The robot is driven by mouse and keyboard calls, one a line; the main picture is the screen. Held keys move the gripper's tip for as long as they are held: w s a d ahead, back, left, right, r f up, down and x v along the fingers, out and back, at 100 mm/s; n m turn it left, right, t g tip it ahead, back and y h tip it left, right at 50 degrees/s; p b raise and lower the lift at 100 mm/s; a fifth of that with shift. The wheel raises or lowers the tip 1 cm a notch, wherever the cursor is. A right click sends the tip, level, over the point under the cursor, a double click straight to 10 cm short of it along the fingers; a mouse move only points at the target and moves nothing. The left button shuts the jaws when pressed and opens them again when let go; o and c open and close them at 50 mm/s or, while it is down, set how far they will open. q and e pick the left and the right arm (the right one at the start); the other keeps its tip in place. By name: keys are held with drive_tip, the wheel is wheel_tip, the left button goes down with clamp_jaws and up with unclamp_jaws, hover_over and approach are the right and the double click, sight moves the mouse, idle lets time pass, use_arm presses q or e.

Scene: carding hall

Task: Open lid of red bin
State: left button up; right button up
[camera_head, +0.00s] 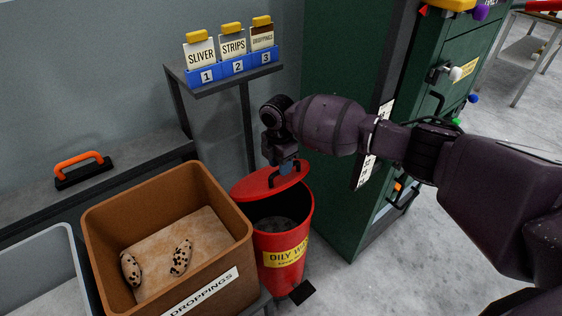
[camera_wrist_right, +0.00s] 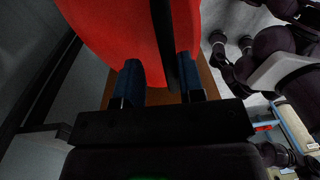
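The red bin (camera_head: 300,240) stands on the floor with a yellow label on its front. Its red lid (camera_head: 257,187) is tilted up toward the back, and the dark inside shows below it. My right gripper (camera_head: 284,166) is at the lid's black handle. In the right wrist view, the blue fingers (camera_wrist_right: 158,88) are apart, with the handle (camera_wrist_right: 164,40) between them, nearer the right finger. A gap shows on the handle's left side. The red lid (camera_wrist_right: 110,30) fills the upper middle there. My left gripper is not in view.
A brown box (camera_head: 245,232) labelled DROPPINGS, holding two speckled pieces, stands close left of the bin. A green cabinet (camera_head: 335,60) rises behind and right. A small shelf (camera_head: 220,84) carries blue numbered card holders. A black pedal (camera_head: 302,292) sits at the bin's foot.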

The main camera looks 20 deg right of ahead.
drive_tip(key=shift+o, duration=0.6)
drive_tip(key=shift+w, duration=0.15)
drive_tip(key=shift+r, duration=0.2)
wheel_tip(320, 180, up, 11)
drive_tip(key=p, duration=0.1)
drive_tip(key=shift+w+p, duration=0.15)
drive_tip(key=shift+p, duration=0.25)
drive_tip(key=shift+a+f, duration=0.1)
drive_tip(key=shift+f, duration=0.05)
